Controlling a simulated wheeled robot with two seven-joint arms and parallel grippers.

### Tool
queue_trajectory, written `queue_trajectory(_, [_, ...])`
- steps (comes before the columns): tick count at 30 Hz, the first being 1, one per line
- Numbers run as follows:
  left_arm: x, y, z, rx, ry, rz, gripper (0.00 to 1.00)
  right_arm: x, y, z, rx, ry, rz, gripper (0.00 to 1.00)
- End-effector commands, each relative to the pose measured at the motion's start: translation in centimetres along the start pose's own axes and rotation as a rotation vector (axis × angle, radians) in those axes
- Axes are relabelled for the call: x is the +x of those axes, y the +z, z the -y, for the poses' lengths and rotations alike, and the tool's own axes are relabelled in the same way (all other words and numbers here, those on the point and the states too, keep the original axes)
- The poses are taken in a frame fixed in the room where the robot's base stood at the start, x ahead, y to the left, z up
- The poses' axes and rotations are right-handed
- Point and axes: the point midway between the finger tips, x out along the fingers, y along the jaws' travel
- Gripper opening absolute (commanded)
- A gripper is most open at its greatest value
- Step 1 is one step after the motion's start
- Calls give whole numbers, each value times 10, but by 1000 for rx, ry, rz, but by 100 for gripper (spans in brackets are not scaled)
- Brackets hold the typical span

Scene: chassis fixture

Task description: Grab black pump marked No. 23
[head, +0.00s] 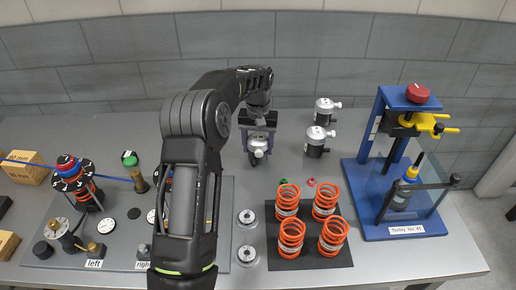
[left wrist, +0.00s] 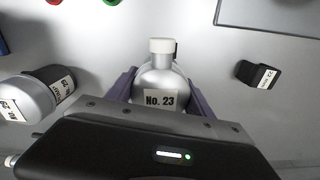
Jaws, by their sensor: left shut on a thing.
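The pump marked No. 23 (left wrist: 161,82) has a silver body with a white cap and stands upright in the left wrist view, its label clearly readable. It also shows in the head view (head: 258,148), below my left gripper (head: 257,126). The gripper's dark fingers lie on both sides of the pump and are shut on it. The pump's lower part is hidden by the gripper in the left wrist view. Whether it touches the table cannot be told. My right gripper is not in view.
Two similar pumps stand to the right, a front one (head: 316,142) and a back one (head: 325,110). Orange springs (head: 291,233) stand on a black mat in front. A blue press (head: 405,226) is at right. A small black block (left wrist: 257,75) lies nearby.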

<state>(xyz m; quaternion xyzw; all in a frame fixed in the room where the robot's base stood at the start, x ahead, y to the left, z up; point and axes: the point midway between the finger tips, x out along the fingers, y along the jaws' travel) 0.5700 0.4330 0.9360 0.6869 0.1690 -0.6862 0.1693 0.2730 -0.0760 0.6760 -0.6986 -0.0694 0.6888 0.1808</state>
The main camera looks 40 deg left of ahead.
Motion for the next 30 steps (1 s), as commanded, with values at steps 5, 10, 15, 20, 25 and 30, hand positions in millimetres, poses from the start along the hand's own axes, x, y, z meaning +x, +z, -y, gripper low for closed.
queue_trajectory(5, [0,0,0,0,1,0,3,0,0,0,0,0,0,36])
queue_trajectory(10, [0,0,0,0,1,0,0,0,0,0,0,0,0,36])
queue_trajectory(15, [-1,0,0,0,1,-2,0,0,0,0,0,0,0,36])
queue_trajectory(20, [-4,-1,0,0,1,-3,0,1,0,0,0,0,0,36])
queue_trajectory(25, [-21,-2,0,0,2,-6,0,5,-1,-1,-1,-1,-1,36])
queue_trajectory(30, [-52,-2,-1,0,2,-7,0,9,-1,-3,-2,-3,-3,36])
